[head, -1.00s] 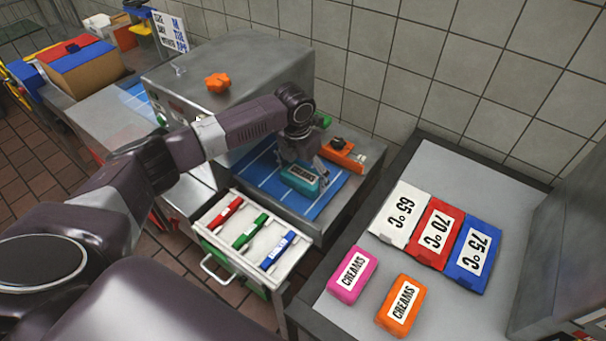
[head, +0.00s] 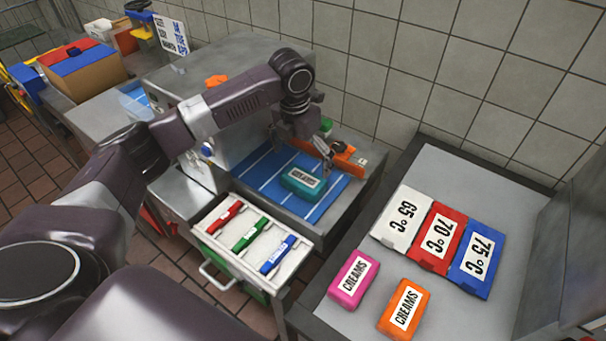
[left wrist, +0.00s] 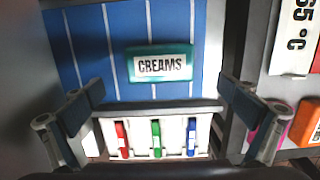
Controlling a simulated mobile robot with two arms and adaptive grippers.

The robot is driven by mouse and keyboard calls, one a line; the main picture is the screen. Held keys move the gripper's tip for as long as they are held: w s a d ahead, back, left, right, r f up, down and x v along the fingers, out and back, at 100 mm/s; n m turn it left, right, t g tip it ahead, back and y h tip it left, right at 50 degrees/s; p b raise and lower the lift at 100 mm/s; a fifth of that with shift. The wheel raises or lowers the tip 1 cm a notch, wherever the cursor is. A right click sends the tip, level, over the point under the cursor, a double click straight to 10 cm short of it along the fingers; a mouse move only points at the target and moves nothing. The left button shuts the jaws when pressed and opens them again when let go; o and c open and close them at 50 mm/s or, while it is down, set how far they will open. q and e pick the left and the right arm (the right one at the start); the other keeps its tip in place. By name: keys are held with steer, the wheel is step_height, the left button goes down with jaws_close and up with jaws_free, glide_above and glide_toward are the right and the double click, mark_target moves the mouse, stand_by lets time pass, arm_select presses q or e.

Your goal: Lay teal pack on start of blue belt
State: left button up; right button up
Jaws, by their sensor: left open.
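The teal pack (head: 304,183), labelled CREAMS, lies flat on the blue belt (head: 262,172), near the belt's front edge. In the left wrist view the teal pack (left wrist: 160,64) lies on the blue belt (left wrist: 90,50), which has white stripes. My left gripper (head: 322,150) is above the belt, clear of the pack. Its fingers are spread wide and nothing is between them; they also show in the left wrist view (left wrist: 160,115). My right gripper does not show.
An orange part (head: 347,158) stands at the belt's right side. A drawer (head: 215,245) with red, green and blue handled items sits in front. On the right-hand table (head: 450,165) lie a pink pack (head: 353,280), an orange pack (head: 404,308) and three temperature cards. A tiled wall is behind.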

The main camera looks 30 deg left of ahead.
mark_target(301, 181)
arm_select(q)
steer(key=shift+s+r, duration=0.15)
steer(key=shift+r, duration=0.85)
steer(key=shift+s+r, duration=0.1)
steer(key=shift+r, duration=0.9)
